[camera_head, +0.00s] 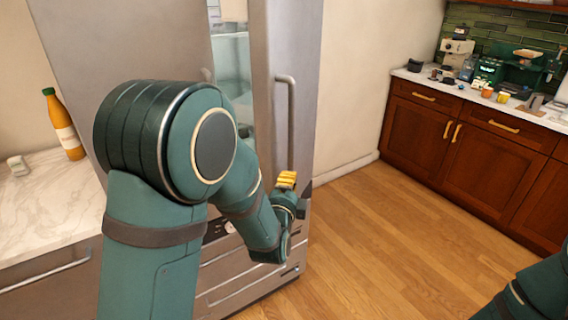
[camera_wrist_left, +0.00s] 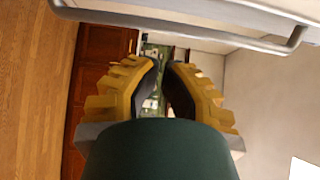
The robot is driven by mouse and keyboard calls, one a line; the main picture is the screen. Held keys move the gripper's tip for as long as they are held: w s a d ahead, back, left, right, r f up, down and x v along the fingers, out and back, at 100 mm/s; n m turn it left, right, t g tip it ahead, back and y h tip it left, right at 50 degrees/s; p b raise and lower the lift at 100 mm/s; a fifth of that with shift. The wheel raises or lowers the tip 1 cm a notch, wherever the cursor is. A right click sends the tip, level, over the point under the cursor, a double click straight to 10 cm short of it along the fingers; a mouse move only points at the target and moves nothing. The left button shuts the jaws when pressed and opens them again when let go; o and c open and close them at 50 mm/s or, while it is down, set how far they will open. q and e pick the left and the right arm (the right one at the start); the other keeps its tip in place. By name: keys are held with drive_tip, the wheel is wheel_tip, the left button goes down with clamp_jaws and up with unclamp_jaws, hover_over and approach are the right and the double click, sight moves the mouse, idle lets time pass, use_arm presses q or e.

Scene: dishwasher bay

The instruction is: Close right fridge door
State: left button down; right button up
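The right fridge door (camera_head: 303,60) stands ajar in the head view, with a vertical bar handle (camera_head: 291,120) on its face. A gap at its left side shows the fridge interior (camera_head: 231,60). My left gripper (camera_head: 287,180) is near the lower end of the handle. In the left wrist view its yellow fingers (camera_wrist_left: 165,75) are partly apart with a narrow gap and nothing between them. The handle (camera_wrist_left: 200,33) crosses the top of that view, apart from the fingers. My right gripper is out of view.
The left fridge door (camera_head: 130,40) is behind my left arm. A marble counter (camera_head: 40,205) with an orange bottle (camera_head: 64,125) is at left. Wood floor (camera_head: 370,240) is clear to the right, up to brown cabinets (camera_head: 470,145) with a cluttered countertop.

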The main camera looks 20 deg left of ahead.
sight(280, 163)
use_arm(q)
drive_tip(key=shift+w+a+b, duration=0.1)
drive_tip(key=shift+w+a, duration=0.7)
drive_tip(key=shift+w, duration=0.5)
drive_tip(key=shift+w+a+b, duration=0.15)
drive_tip(key=shift+w+a, duration=0.65)
drive_tip(key=shift+w, duration=0.5)
drive_tip(key=shift+w+a+b, duration=0.1)
drive_tip(key=shift+w+a, duration=0.7)
drive_tip(key=shift+w, duration=0.5)
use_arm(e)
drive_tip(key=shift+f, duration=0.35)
use_arm(q)
drive_tip(key=shift+a, duration=0.1)
